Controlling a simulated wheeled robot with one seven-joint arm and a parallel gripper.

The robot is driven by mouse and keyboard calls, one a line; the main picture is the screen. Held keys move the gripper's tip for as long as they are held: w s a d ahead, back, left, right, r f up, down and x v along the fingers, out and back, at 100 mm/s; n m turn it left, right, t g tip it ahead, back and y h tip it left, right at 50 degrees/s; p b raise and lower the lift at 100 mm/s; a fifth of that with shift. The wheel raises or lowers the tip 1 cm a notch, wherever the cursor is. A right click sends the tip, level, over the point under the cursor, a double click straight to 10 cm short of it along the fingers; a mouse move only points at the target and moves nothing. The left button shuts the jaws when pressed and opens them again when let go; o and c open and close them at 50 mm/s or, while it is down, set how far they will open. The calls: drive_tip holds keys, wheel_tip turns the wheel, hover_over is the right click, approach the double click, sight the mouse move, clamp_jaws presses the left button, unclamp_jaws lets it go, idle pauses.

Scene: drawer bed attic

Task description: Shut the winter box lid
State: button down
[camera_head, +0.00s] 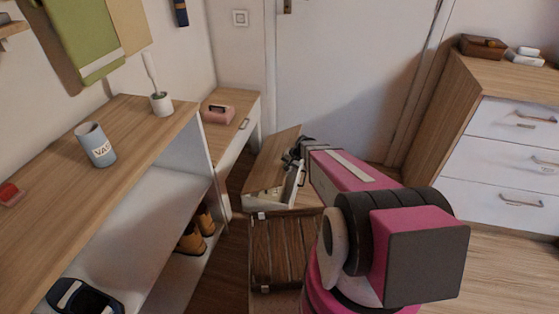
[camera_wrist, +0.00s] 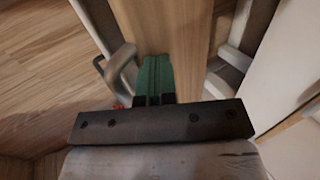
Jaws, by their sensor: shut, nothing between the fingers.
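My gripper (camera_head: 292,157) reaches to a low box-like piece (camera_head: 270,158) by the door, with a wood-coloured top panel and a pale front with a handle. Its inside is partly hidden by my arm. In the wrist view the green fingers (camera_wrist: 155,80) are together and empty, over or against a wooden panel (camera_wrist: 165,25); contact cannot be told. A metal handle (camera_wrist: 122,65) is just left of them. A dark slatted wooden box or lid (camera_head: 280,250) with pale corner fittings lies nearer me. No label shows which is the winter box.
Yellow-brown boots (camera_head: 197,232) stand below. A white drawer chest (camera_head: 505,150) stands right.

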drive_tip(key=s+d+f, duration=0.1)
drive_tip(key=d+f, duration=0.1)
drive_tip(key=f, duration=0.5)
drive_tip(key=d+f, duration=0.3)
drive_tip(key=f, duration=0.5)
drive_tip(key=shift+s+f, duration=0.25)
drive_tip(key=shift+s, duration=0.1)
drive_tip(key=shift+w+f, duration=0.1)
drive_tip(key=s+d+f+v, duration=0.1)
drive_tip(key=d+v, duration=0.1)
drive_tip(key=v, duration=1.1)
drive_tip(key=shift+d+y, duration=0.25)
drive_tip(key=shift+y, duration=0.05)
